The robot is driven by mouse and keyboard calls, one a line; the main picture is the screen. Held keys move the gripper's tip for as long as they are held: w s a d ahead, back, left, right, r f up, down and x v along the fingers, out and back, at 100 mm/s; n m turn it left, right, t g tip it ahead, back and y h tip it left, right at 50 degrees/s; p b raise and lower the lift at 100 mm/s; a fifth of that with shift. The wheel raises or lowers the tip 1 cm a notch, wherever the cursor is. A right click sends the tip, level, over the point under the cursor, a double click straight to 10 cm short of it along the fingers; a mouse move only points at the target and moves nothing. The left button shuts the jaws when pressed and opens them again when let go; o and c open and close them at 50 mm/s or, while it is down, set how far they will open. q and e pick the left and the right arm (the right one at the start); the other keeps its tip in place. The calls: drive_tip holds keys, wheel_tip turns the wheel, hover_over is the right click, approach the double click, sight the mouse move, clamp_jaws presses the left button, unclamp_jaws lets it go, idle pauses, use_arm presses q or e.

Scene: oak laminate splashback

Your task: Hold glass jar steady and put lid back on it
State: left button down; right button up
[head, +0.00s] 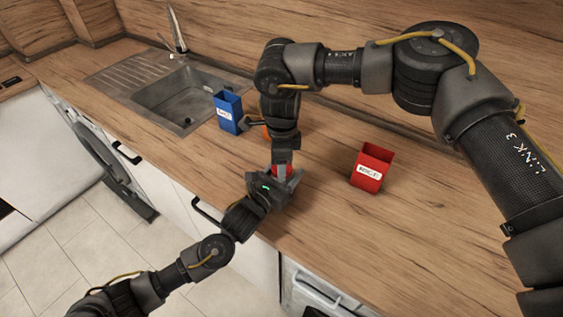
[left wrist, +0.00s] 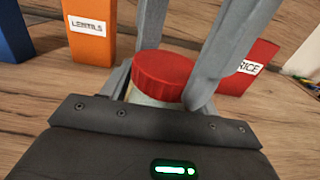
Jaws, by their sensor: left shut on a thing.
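The glass jar (left wrist: 137,97) shows in the left wrist view as a pale strip under its ribbed red lid (left wrist: 163,72). My left gripper (head: 283,186) is shut on the jar near the counter's front edge. The lid (head: 279,170) sits at the jar's mouth; I cannot tell whether it is fully seated. My right gripper (head: 283,164) points down from above. Its two grey fingers straddle the lid, one behind it and one at its right front. Whether they press on the lid is unclear. Most of the jar is hidden by my grippers.
A blue box (head: 228,113) stands left of my right arm, by the sink (head: 187,98). An orange box labelled lentils (left wrist: 90,30) stands behind the jar, and a red rice box (head: 372,168) stands to the right. The counter between the jar and the rice box is clear.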

drive_tip(key=o, duration=0.4)
drive_tip(key=shift+c, duration=0.2)
drive_tip(key=shift+s, duration=0.1)
drive_tip(key=shift+s, duration=0.1)
drive_tip(key=shift+r, duration=2.25)
drive_tip(key=shift+w+r, duration=0.1)
drive_tip(key=shift+w, duration=0.1)
drive_tip(key=shift+c, duration=0.2)
